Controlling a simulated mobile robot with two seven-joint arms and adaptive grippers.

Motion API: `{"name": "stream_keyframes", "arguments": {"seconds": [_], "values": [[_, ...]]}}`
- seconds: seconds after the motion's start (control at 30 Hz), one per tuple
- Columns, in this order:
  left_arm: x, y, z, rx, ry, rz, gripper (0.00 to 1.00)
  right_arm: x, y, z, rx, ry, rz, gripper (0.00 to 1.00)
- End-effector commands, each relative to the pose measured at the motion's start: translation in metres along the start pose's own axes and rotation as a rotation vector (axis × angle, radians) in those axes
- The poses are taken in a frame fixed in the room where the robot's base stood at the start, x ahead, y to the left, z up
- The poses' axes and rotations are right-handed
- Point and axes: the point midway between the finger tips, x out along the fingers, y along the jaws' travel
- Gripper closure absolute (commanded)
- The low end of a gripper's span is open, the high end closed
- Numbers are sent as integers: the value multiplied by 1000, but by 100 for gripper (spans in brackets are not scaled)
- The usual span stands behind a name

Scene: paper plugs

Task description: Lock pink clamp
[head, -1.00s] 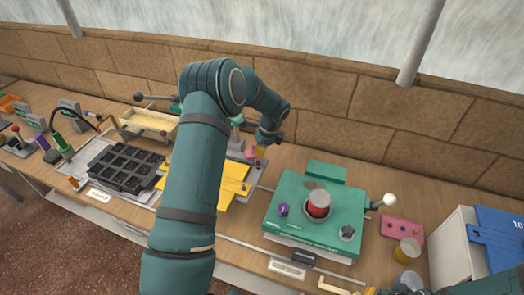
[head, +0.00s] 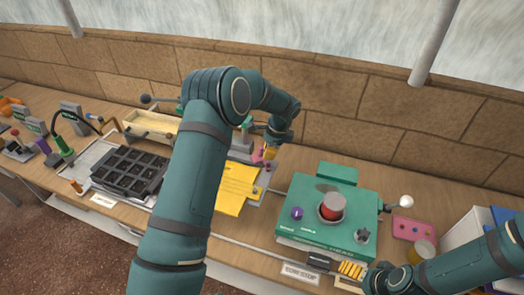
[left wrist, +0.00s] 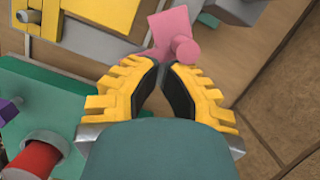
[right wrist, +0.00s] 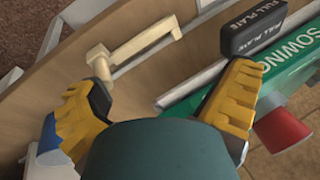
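The pink clamp (left wrist: 172,30) shows in the left wrist view just beyond my left gripper (left wrist: 165,67). Its round pink knob lies close to the fingertips. The left fingers are spread a little, with a narrow gap and nothing clearly between them. In the head view the left gripper (head: 270,152) is at the pink clamp (head: 257,156), beside the yellow plate (head: 236,188); my arm hides part of this area. My right gripper (right wrist: 165,95) is open and empty in the right wrist view. In the head view the right gripper (head: 358,273) is at the table's front edge.
A green machine (head: 300,230) with a red cylinder and a white-knobbed lever stands right of the plate. A black tray (head: 128,172) lies at left. A cream handle (right wrist: 135,47) and a black "FULL PLATE" block (right wrist: 252,27) are near the right gripper. A stone wall stands behind.

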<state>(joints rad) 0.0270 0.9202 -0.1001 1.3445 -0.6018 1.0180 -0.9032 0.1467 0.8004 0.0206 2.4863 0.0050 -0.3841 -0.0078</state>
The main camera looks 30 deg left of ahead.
Motion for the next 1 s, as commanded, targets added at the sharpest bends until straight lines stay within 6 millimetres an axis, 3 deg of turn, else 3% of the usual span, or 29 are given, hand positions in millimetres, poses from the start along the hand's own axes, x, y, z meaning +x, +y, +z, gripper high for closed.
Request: {"name": "stream_keyframes", "arguments": {"seconds": [0.03, 0.57, 1.0], "values": [[2, 1, -4, -5, 0, 1, 100, 7, -3, 15, 7, -44, -8, 45], [3, 2, -3, -113, -1, 28, 100, 10, -2, 14, 9, -40, -7, 45], [6, 4, 6, -348, 0, 86, 100, 14, -1, 14, 8, -36, -7, 45]]}}
